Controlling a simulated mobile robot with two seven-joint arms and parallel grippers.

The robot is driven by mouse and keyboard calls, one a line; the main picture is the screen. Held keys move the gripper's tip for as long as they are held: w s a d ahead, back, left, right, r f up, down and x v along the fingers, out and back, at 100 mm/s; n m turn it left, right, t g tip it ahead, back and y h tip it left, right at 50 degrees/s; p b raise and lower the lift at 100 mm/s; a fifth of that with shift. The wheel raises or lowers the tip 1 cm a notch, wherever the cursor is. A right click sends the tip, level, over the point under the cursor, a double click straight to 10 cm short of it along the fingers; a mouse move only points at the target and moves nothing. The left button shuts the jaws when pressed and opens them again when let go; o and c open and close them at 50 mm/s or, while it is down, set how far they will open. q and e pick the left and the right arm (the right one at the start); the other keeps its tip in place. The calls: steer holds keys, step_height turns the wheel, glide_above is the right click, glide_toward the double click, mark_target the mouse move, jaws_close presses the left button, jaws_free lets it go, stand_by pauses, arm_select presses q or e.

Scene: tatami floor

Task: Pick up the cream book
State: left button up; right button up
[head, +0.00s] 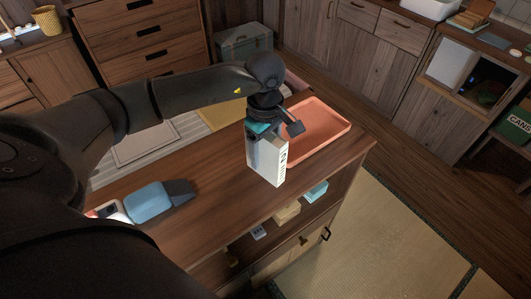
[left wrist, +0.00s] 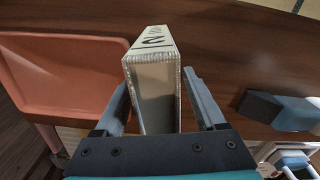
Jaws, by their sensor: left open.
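The cream book (head: 268,162) stands upright near the front edge of the wooden counter, with dark lettering on its spine. In the left wrist view the book (left wrist: 152,75) is between the two fingers, with its end towards the camera. My left gripper (head: 272,128) is over the top of the book from above, with its jaws open. In the left wrist view the left gripper's fingers (left wrist: 157,98) lie on either side of the book, with a visible gap on the right side. My right gripper is not in view.
An orange tray (head: 318,130) lies right behind the book; the wrist view shows it at left (left wrist: 60,75). A blue object with a dark end (head: 158,196) lies left on the counter (head: 225,205). Shelves below hold small items. Tatami floor (head: 385,245) is open at right.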

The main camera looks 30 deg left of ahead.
arm_select(q)
steer(key=shift+f, duration=0.4)
steer(key=shift+c, duration=0.3)
jaws_close()
steer(key=shift+r, duration=0.1)
